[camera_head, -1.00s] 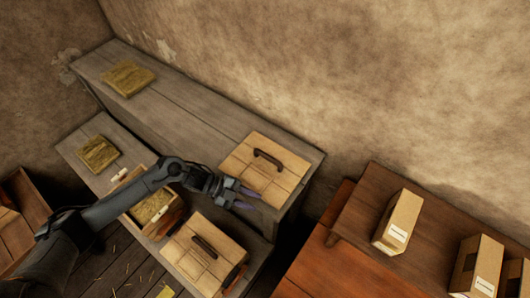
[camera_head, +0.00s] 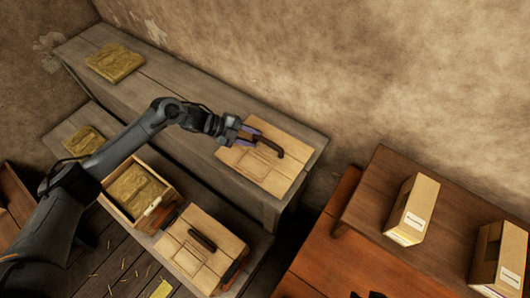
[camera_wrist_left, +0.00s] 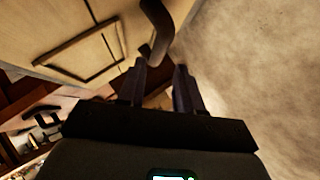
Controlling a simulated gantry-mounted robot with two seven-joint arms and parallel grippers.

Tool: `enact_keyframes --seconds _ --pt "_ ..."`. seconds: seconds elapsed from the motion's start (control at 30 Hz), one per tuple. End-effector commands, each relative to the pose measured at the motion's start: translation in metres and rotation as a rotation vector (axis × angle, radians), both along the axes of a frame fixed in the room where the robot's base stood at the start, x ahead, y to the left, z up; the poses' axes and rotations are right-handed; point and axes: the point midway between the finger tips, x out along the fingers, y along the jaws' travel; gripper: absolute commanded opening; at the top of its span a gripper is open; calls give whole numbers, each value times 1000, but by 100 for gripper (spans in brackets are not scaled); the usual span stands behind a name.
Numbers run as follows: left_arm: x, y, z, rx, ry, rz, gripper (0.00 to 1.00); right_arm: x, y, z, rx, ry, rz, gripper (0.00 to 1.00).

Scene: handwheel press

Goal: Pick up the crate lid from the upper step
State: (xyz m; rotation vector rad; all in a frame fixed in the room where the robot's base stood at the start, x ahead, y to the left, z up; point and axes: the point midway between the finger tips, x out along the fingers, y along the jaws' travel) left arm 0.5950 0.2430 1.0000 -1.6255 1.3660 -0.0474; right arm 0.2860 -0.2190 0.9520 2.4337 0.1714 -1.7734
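The crate lid (camera_head: 244,168) is a pale wooden panel with a dark curved handle (camera_head: 268,146). It lies on the right end of the grey upper step (camera_head: 185,110). My left gripper (camera_head: 248,137) is just above the lid, at the handle's left end. In the left wrist view the lid (camera_wrist_left: 65,45) fills the upper left, and the handle (camera_wrist_left: 157,28) is just ahead of the fingertips (camera_wrist_left: 160,68). The fingers are apart with a gap between them, not closed on the handle. I do not make out my right gripper.
The lower step bears an open straw-filled crate (camera_head: 162,184) and a similar lidded crate (camera_head: 184,262). Straw slabs lie on the upper step (camera_head: 115,62) and lower step (camera_head: 86,141). Cartons (camera_head: 412,210) stand on the brown bench (camera_head: 365,215) at right. A wall rises behind.

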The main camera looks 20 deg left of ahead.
Motion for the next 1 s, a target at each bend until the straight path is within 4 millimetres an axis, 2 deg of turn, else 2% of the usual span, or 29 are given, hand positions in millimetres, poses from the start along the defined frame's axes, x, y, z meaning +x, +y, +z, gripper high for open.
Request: enact_keyframes --seconds 0.17,0.53,0.83,1.0 --pt "4 -7 -6 -1 -1 0 35 1 1 2 4 -1 -2 43" --pt "19 -36 -31 -1 -1 1 35 1 2 4 6 -2 -2 43" --pt "21 -38 -33 1 -2 1 35 1 0 4 -3 -1 3 43" --pt "20 -38 -33 0 -1 -1 9 1 -1 3 -5 -2 5 43"
